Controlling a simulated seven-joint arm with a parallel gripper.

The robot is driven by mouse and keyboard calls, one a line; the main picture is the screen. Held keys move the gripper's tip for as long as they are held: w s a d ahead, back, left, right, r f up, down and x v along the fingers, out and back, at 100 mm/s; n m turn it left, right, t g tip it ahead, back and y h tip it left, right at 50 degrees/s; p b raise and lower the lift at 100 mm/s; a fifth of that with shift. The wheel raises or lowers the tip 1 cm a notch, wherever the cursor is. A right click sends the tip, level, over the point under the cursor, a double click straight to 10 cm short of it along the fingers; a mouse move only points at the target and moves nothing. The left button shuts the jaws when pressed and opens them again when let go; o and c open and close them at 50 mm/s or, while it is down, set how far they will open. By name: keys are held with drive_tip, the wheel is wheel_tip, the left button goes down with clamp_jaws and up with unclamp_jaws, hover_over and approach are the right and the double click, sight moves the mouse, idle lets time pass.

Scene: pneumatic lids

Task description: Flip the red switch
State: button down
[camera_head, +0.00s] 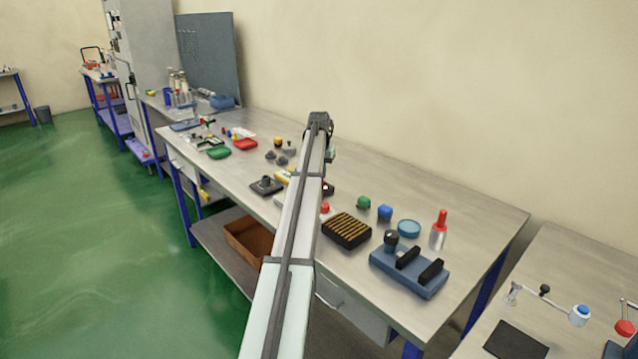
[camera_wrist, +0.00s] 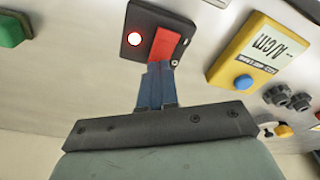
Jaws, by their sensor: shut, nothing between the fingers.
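The red switch (camera_wrist: 166,44) is a flat red lever on a black box (camera_wrist: 148,18), seen in the wrist view at the top centre. A round red light (camera_wrist: 134,39) glows on the box to the left of the lever. My gripper (camera_wrist: 159,67) is shut and empty, with its blue-grey fingertips right at the lower end of the red lever. I cannot tell whether they touch it. In the head view my arm covers most of this area, and the switch is not clearly visible.
A yellow meter (camera_wrist: 240,60) with a blue button lies to the right of the box in the wrist view. A green button block (camera_wrist: 12,30) is at the left. In the head view, a striped black block (camera_head: 346,231) and a blue fixture (camera_head: 408,272) stand on the workbench (camera_head: 460,205).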

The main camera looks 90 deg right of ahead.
drive_tip(key=shift+f, duration=0.6)
idle(0.4)
drive_tip(key=shift+r, duration=3.55)
